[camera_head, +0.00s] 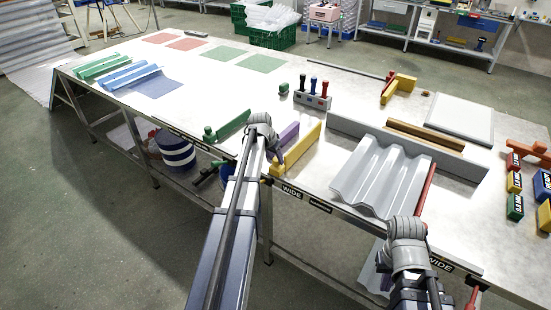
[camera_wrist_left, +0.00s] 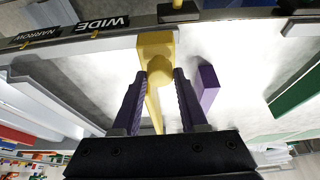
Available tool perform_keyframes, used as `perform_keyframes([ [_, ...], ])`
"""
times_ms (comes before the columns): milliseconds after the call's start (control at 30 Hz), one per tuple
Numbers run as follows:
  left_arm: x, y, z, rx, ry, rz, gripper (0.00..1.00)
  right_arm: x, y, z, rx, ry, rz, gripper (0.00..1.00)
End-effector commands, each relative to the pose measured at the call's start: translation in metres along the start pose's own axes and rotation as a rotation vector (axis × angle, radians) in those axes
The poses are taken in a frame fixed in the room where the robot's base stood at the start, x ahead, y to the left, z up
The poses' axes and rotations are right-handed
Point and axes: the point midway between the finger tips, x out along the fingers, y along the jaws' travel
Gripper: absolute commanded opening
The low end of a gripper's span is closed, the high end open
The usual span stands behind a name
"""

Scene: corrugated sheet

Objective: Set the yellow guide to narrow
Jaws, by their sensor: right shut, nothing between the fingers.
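The yellow guide (camera_head: 297,150) is a long upright bar running back from the table's front edge. Its near end and round knob (camera_wrist_left: 160,68) show in the left wrist view. The near end lies a little to one side of the WIDE label (camera_wrist_left: 102,25), and the NARROW label (camera_wrist_left: 35,37) is farther along the same edge. My left gripper (camera_wrist_left: 158,76) is open, with one finger on each side of the knob. In the head view my left gripper (camera_head: 275,158) is over the guide's near end. My right wrist (camera_head: 405,240) is by the front edge; its fingers hardly show.
A purple bar (camera_head: 288,134) stands beside the yellow guide, with a green guide (camera_head: 233,124) farther left. A grey corrugated sheet (camera_head: 382,175) lies to the right, beside a red bar (camera_head: 425,190). A rack with colored handles (camera_head: 313,100) stands behind.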

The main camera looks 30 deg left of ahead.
Motion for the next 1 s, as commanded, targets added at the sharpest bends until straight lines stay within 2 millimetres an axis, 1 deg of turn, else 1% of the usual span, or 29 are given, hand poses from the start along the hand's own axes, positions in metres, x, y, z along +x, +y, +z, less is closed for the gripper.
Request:
perform_keyframes([
  [33,0.0,-0.0001,0.0001,0.0,0.0,0.0,0.35,0.0,0.0,0.0,0.0,0.0,0.0,0.0],
  [300,0.0,-0.0001,0.0001,0.0,0.0,0.0,0.05,0.0,0.0,0.0,0.0,0.0,0.0,0.0],
  [367,0.0,-0.0001,0.0001,0.0,0.0,0.0,0.0,0.0,0.0,0.0,0.0,0.0,0.0,0.0],
  [1000,0.0,-0.0002,0.0002,0.0,0.0,0.0,0.0,0.0001,0.0,0.0,0.0,0.0,0.0,0.0],
])
